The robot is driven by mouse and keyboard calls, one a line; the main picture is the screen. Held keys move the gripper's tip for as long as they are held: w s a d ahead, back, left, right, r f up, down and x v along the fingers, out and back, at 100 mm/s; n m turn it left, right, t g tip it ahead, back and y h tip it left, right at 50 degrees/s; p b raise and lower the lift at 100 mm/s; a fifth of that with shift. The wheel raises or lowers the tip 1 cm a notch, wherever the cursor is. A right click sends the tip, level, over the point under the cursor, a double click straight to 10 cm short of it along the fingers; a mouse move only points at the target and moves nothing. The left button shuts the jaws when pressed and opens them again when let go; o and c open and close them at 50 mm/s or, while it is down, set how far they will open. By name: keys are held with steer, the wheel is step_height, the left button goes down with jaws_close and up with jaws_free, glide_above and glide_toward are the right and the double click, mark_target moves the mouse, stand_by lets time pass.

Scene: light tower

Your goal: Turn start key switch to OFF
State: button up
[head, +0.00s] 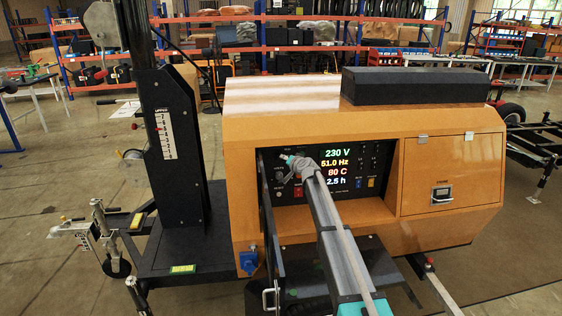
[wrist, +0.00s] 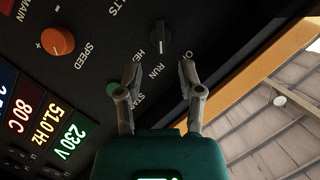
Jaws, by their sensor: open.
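The black start key switch (wrist: 158,37) sits on the dark control panel in the wrist view. Its grip is upright in the picture, with its lower end towards the RUN label. A partly cut-off label starting with O is at its lower right, and one starting with HE is at its lower left. My gripper (wrist: 160,68) is open and empty, its two fingers apart just below the switch in the picture. Contact cannot be seen. In the head view my gripper (head: 290,161) is at the panel's upper left and hides the switch.
An orange SPEED knob (wrist: 57,41) and a green button (wrist: 112,88) are left of the fingers. Lit readouts (head: 335,167) show on the panel in the orange cabinet (head: 450,170). The black mast (head: 175,150) stands to the left.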

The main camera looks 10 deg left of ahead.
steer(key=b+x, duration=0.1)
steer(key=x, duration=0.5)
steer(key=shift+w+a+f, duration=0.1)
steer(key=shift+w+a, duration=0.1)
steer(key=c, duration=0.7)
steer(key=shift+d, duration=0.15)
jaws_close()
steer(key=shift+n, duration=0.3)
steer(key=shift+s+a+n+h+p, duration=0.15)
steer(key=shift+n+h+p, duration=0.3)
steer(key=shift+n+h, duration=0.8)
steer(key=shift+w+a+n+h+p, duration=0.15)
steer(key=shift+n+h+p, duration=0.3)
steer(key=shift+n+h, duration=0.75)
steer(key=shift+s+n+y, duration=0.1)
steer(key=shift+n+y, duration=0.25)
steer(key=shift+n, duration=0.1)
